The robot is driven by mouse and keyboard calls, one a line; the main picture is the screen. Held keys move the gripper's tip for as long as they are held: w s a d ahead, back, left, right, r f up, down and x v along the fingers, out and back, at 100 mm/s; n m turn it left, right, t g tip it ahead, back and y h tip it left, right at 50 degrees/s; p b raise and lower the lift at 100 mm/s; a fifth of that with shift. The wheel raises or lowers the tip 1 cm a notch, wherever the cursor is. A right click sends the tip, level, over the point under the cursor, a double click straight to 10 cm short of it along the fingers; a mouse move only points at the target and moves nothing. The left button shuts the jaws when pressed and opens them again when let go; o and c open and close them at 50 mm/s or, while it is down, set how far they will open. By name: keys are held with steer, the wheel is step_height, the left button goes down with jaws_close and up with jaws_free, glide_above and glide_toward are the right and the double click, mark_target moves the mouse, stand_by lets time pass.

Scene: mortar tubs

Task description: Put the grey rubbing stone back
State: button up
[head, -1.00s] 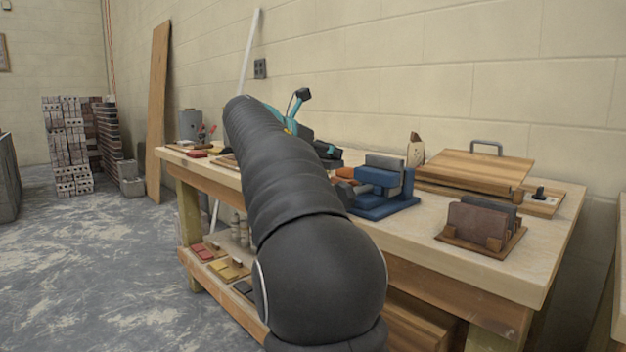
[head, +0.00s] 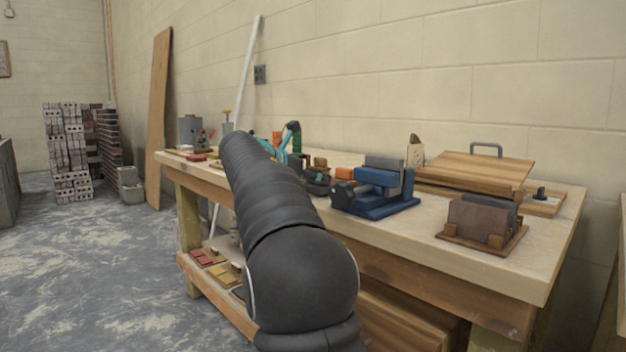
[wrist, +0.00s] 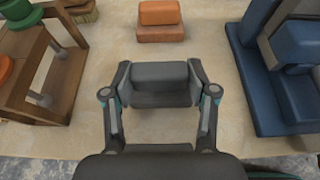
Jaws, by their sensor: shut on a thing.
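The grey rubbing stone (wrist: 160,78) is a dark grey block with a wider lower part, seen in the wrist view. My gripper (wrist: 160,90) is shut on it, one finger against each end. The bench top shows around it; I cannot tell whether the stone touches the bench. An orange block (wrist: 160,20) of similar shape stands on the bench just beyond. In the head view my arm crosses the middle, and I cannot make out the held stone there.
A blue vise (head: 376,190) stands close right of my gripper, also in the wrist view (wrist: 285,75). A wooden rack (wrist: 40,75) is close on the left. A wooden holder (head: 470,243) with brown and grey slabs and a hinged wooden board (head: 475,170) lie farther right.

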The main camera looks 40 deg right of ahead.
steer(key=shift+f, duration=0.2)
steer(key=o, duration=1.4)
steer(key=shift+r, duration=0.15)
steer(key=shift+a+r, duration=0.2)
steer(key=shift+a, duration=0.05)
steer(key=p+v, duration=0.1)
steer(key=v, duration=1)
steer(key=shift+a+r+p, duration=0.1)
steer(key=shift+a+p, duration=0.1)
steer(key=shift+p, duration=0.1)
